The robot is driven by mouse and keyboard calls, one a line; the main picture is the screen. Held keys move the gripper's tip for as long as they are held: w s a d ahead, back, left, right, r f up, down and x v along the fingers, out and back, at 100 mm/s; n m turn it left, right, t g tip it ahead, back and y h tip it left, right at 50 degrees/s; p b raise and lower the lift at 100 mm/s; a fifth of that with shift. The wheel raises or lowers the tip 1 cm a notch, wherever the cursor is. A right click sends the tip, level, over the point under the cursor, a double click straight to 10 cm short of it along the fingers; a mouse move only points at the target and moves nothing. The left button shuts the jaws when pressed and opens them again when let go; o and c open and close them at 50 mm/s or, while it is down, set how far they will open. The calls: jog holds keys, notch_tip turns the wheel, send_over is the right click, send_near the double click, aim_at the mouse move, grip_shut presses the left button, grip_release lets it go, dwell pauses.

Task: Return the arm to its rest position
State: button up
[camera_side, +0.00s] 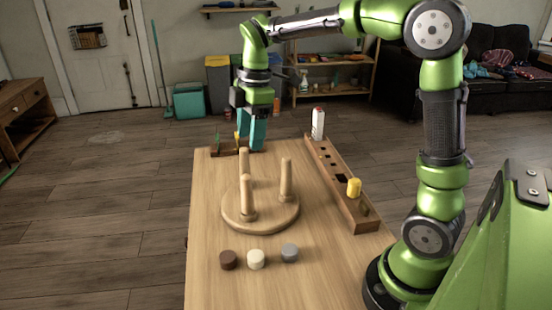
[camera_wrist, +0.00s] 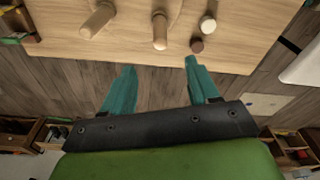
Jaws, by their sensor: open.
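My gripper (camera_side: 250,145) hangs fingers-down over the far left end of the table (camera_side: 215,285). Its two teal fingers are apart with nothing between them. In the wrist view the fingers (camera_wrist: 161,63) are spread, with the floor behind them and the table edge close to their tips. My arm reaches across from the right side of the side view, raised and bent. Whether the fingertips touch the small wooden tray (camera_side: 217,152) beside them cannot be told.
A round wooden base (camera_side: 262,222) with three upright pegs stands mid-table. Brown (camera_side: 228,260), cream (camera_side: 256,259) and grey (camera_side: 289,253) discs lie in front. A long slotted rack (camera_side: 356,214) along the right holds a yellow cylinder (camera_side: 354,188). A white bottle (camera_side: 318,123) stands at its far end.

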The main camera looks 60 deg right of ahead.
jog(key=s+a+m+t, duration=0.4)
jog(key=s+m+t, duration=0.2)
jog(key=s+m, duration=0.9)
jog(key=shift+s+m+t+y, duration=0.3)
jog(key=shift+s+m+y, duration=0.1)
jog(key=shift+m, duration=0.4)
